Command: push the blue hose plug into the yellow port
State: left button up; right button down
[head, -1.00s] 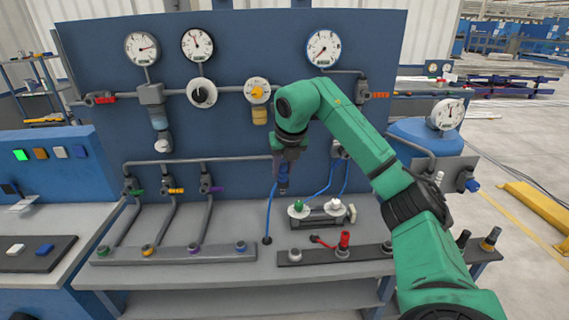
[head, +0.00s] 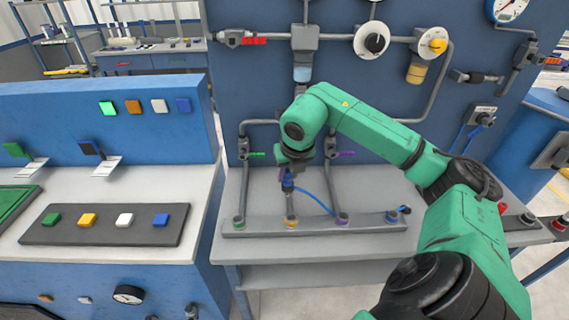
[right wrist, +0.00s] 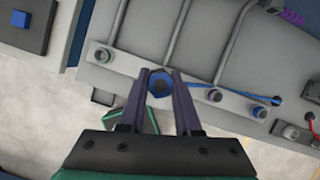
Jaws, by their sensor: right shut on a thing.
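My right gripper (head: 287,170) is shut on the blue hose plug (head: 288,185). The plug points down, with a thin blue hose running from it to the right. In the head view it is in line above the yellow port (head: 291,222), the second from the left on the grey manifold strip (head: 265,228). A gap seems to show between plug and port. In the right wrist view the blue plug (right wrist: 160,84) sits between the two fingers (right wrist: 164,100) and hides the yellow port behind it. My left gripper is not in view.
On the strip, the green port (head: 239,221) is left of the yellow one; the purple port (head: 342,218) and blue port (head: 391,216) are right. Grey pipes (head: 331,190) rise behind the strip. A dark pad (head: 105,224) with coloured buttons lies on the left bench.

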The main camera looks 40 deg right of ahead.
pick_arm(q)
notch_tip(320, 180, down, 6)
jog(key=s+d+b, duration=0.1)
jog(key=b, duration=0.5)
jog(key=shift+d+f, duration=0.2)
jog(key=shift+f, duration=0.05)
pick_arm(e)
notch_tip(320, 180, down, 9)
jog(key=s+d, duration=0.1)
pick_arm(q)
jog(key=shift+b, duration=0.3)
pick_arm(e)
jog(key=shift+s, duration=0.1)
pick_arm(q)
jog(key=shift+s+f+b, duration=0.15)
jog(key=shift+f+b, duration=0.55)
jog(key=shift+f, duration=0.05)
pick_arm(e)
jog(key=shift+f, duration=0.6)
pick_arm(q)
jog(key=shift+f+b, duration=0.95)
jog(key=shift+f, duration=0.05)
pick_arm(e)
jog(key=shift+f, duration=1)
